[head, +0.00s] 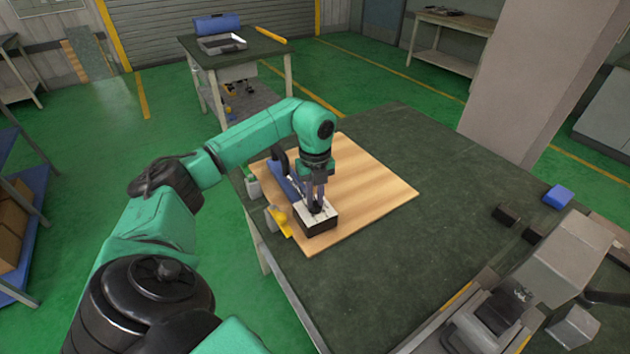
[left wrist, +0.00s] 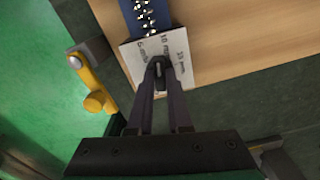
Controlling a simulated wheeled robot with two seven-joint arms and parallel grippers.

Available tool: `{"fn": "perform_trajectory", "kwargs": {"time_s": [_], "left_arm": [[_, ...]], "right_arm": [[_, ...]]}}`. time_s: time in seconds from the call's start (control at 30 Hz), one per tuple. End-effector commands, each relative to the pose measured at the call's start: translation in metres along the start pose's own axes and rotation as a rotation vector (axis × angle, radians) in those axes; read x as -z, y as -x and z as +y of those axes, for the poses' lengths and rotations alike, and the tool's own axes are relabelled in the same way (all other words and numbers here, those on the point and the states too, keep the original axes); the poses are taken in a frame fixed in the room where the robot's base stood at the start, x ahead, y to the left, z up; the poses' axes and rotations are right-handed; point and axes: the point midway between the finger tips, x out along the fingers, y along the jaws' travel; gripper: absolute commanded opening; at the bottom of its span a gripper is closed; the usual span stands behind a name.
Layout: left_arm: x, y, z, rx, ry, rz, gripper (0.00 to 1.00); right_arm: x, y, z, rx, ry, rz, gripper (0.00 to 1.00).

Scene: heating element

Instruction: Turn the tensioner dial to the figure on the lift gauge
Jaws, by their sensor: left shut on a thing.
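The tensioner box (head: 318,226) has a white top and dark sides and sits at the near edge of a wooden board. Its white face (left wrist: 181,62) carries printed mm figures around a dark dial (left wrist: 160,82), in the left wrist view. My left gripper (head: 316,206) points down onto the box. Its fingers (left wrist: 160,65) are shut on the dial, hiding much of it, so I cannot read its setting. A blue rail with a metal chain (left wrist: 146,17) runs up from the box. I cannot make out a lift gauge reading. My right gripper is not in view.
The wooden board (head: 385,190) lies on a dark green table (head: 400,250). A yellow part (left wrist: 88,80) stands beside the box at the table edge. Dark blocks (head: 507,214), a blue block (head: 558,196) and grey equipment (head: 565,260) are at right. Mid-table is clear.

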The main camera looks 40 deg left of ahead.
Motion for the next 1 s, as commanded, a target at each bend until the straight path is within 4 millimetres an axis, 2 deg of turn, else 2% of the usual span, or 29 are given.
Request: {"fn": "perform_trajectory", "kwargs": {"time_s": [0.27,1.0], "left_arm": [[-0.0007,0.0013,-0.0002,0.003,-0.209,-0.003,0.00],[-0.0006,0.0012,-0.0002,0.002,-0.205,-0.002,0.00]], "right_arm": [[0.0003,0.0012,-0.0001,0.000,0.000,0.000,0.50],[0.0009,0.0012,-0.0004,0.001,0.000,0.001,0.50]]}}
